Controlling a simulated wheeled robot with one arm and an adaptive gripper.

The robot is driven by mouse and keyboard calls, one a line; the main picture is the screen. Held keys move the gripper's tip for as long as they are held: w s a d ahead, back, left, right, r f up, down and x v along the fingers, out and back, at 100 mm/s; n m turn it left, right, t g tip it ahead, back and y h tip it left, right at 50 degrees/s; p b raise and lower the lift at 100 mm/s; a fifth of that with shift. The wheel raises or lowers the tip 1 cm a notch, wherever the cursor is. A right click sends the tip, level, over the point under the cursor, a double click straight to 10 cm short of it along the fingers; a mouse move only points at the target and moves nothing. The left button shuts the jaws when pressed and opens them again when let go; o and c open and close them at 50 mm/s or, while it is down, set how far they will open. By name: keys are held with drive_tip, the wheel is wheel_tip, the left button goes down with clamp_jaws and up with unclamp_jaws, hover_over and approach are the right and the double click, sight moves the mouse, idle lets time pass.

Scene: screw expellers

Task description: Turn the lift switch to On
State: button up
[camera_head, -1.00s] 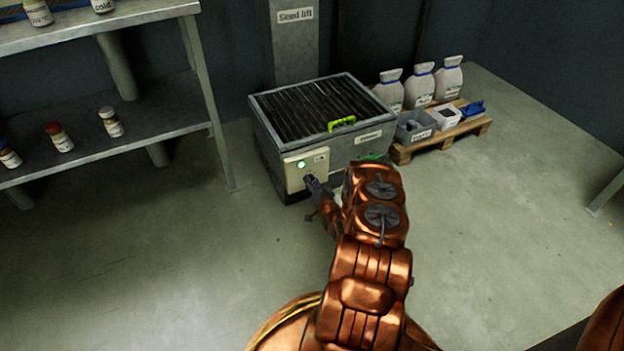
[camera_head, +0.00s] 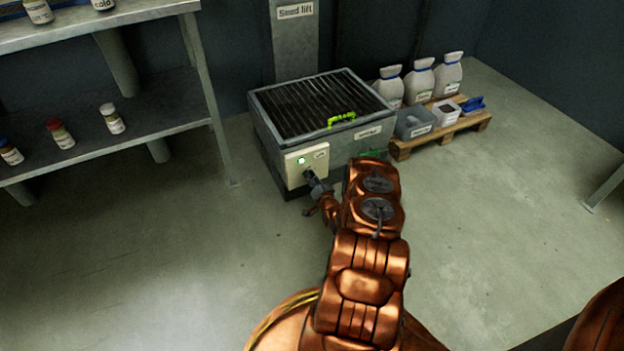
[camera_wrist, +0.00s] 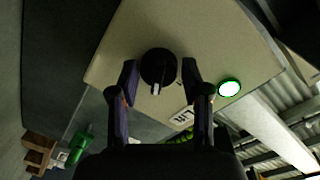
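The lift switch is a round black knob (camera_wrist: 158,62) with a white mark, on a cream panel (camera_wrist: 225,35) of the seed lift box. In the wrist view the mark points toward the bottom of the picture. A round green-rimmed lamp (camera_wrist: 229,87) beside the knob is lit; it also shows in the head view (camera_head: 300,160). My gripper (camera_wrist: 159,72) is open, with one finger on each side of the knob; I cannot tell whether they touch it. In the head view my gripper (camera_head: 317,184) is at the panel's lower right and hides the knob.
The seed lift box (camera_head: 350,145) has a slatted top and a bright green handle (camera_head: 341,119). A pallet (camera_head: 440,140) with white bags and bins stands to its right. A metal shelf (camera_head: 160,125) with jars is at left. The floor in front is clear.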

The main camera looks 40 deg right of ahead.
drive_tip(key=shift+o, duration=1.1)
drive_tip(key=f+v, duration=0.1)
drive_tip(key=v, duration=1.1)
drive_tip(key=shift+r, duration=0.5)
